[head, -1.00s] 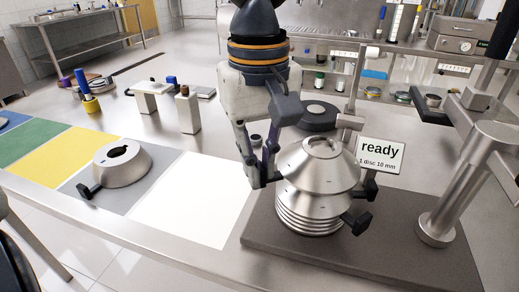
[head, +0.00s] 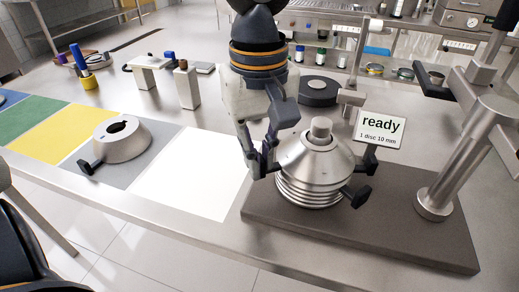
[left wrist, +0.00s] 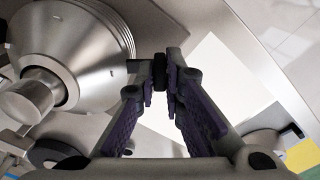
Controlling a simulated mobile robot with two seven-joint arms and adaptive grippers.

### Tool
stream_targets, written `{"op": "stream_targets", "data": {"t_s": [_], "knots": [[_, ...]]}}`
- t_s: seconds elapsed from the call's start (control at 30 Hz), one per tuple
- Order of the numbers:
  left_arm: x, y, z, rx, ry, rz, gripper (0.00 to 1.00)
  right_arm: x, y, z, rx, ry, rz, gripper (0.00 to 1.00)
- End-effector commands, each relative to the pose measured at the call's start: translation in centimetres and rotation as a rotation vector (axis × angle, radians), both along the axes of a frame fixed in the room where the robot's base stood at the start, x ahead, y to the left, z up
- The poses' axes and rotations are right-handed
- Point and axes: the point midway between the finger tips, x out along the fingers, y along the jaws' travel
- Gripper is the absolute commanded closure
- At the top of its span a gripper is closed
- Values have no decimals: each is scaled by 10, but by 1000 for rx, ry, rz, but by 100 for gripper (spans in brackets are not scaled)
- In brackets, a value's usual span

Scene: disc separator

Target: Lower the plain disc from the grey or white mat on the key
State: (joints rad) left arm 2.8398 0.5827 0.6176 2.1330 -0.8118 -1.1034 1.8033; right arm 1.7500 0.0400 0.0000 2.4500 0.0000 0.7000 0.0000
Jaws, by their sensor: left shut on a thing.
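The plain disc (head: 300,158), a silver metal cone, is around the key (head: 320,128), whose round top sticks up through its middle. It sits very low over the ribbed stack of discs (head: 305,200); I cannot tell whether it touches them. My left gripper (head: 262,172) is shut on the disc's dark side handle, at the disc's left. In the left wrist view, both fingers (left wrist: 160,75) pinch the small black handle (left wrist: 160,62), with the disc (left wrist: 88,40) and key (left wrist: 28,97) at the left. My right gripper is out of view.
The white mat (head: 190,180) is bare. Another cone-shaped disc (head: 122,140) with a black handle lies on the grey mat (head: 150,160). A "ready" sign (head: 382,127) stands behind the dark base plate (head: 380,230). A metal post (head: 440,185) rises at the right.

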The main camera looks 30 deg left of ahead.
Motion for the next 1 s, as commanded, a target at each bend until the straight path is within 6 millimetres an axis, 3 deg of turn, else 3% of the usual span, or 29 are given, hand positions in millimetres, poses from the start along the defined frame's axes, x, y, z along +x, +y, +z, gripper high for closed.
{"op": "stream_targets", "data": {"t_s": [0.1,0.13,0.2,0.57,1.0], "knots": [[0,0,-5,0,0,0,100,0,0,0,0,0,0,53],[0,0,-4,-1,-1,0,84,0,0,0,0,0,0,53],[0,0,-4,-1,-1,0,68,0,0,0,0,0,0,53],[0,0,1,0,-1,1,67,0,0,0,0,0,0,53],[0,0,103,-3,-2,1,67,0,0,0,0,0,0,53]]}}
